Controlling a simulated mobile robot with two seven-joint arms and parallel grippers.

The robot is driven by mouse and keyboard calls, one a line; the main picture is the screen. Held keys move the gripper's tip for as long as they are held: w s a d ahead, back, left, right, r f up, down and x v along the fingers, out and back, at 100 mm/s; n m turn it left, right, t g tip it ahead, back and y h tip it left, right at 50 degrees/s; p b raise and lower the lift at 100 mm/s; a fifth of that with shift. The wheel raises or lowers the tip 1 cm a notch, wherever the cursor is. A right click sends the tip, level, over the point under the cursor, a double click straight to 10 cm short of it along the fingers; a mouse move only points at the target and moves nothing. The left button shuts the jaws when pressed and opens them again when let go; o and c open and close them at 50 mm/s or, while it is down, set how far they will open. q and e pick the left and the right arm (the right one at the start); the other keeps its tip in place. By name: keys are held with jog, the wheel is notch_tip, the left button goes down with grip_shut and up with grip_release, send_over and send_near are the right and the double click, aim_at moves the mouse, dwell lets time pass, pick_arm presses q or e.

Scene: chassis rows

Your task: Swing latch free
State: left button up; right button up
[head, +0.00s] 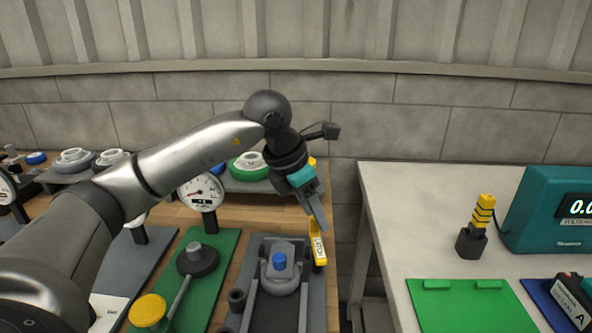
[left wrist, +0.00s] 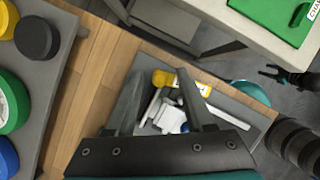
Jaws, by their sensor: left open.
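The yellow latch (head: 317,248), with a dark-lettered label, is at the right side of a grey fixture (head: 312,292) near the wooden bench's right edge. A grey part with a blue knob (head: 279,261) sits in the fixture. My left gripper (head: 319,220) points down just above the latch, and its fingers overlap the latch's upper end in the head view. In the left wrist view the left gripper (left wrist: 157,98) has its fingers spread, with the yellow latch (left wrist: 163,78) beyond them. Contact cannot be told.
A green plate (head: 222,249) with a dark knob lies left of the fixture, beside a dial gauge (head: 202,193). A gap separates the bench from the white table (head: 400,210), which holds a green mat (head: 470,308), a yellow-black handle (head: 480,218) and a teal meter (head: 550,200).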

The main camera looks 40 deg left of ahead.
pick_arm(q)
jog(key=p+v, duration=0.4)
jog(key=v, duration=0.9)
jog(key=shift+r, duration=0.4)
pick_arm(e)
jog(key=s+d+f, duration=0.4)
jog(key=s, duration=0.2)
jog(key=shift+d+f, duration=0.4)
pick_arm(q)
jog(key=shift+s+a, duration=0.1)
jog(key=shift+s, duration=0.05)
